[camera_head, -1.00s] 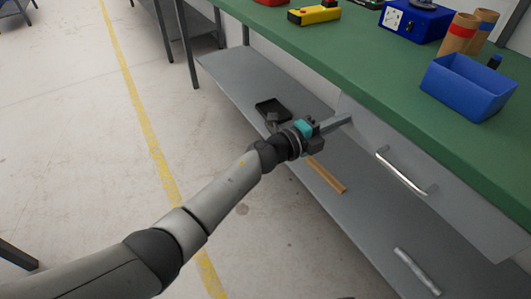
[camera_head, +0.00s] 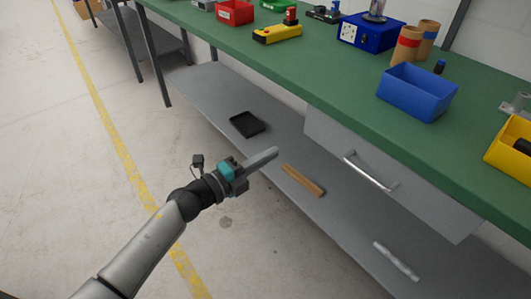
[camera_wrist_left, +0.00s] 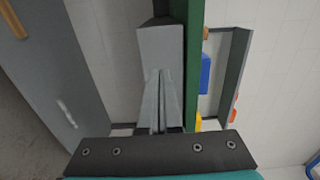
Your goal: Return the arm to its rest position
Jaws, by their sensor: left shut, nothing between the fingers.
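My left gripper (camera_head: 262,158) shows in the head view, in front of the workbench's lower shelf. Its fingers are together and nothing is between them. In the left wrist view its closed fingers (camera_wrist_left: 158,100) point ahead, with the bench edge beyond. My left arm comes in from the lower left of the head view. My right gripper is in neither view.
The green workbench (camera_head: 290,75) has a drawer with a metal handle (camera_head: 370,172). A lower shelf (camera_head: 205,85) holds a black tray (camera_head: 247,124) and a wooden strip (camera_head: 303,180). A blue bin (camera_head: 415,95) stands on top. The floor at left is clear.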

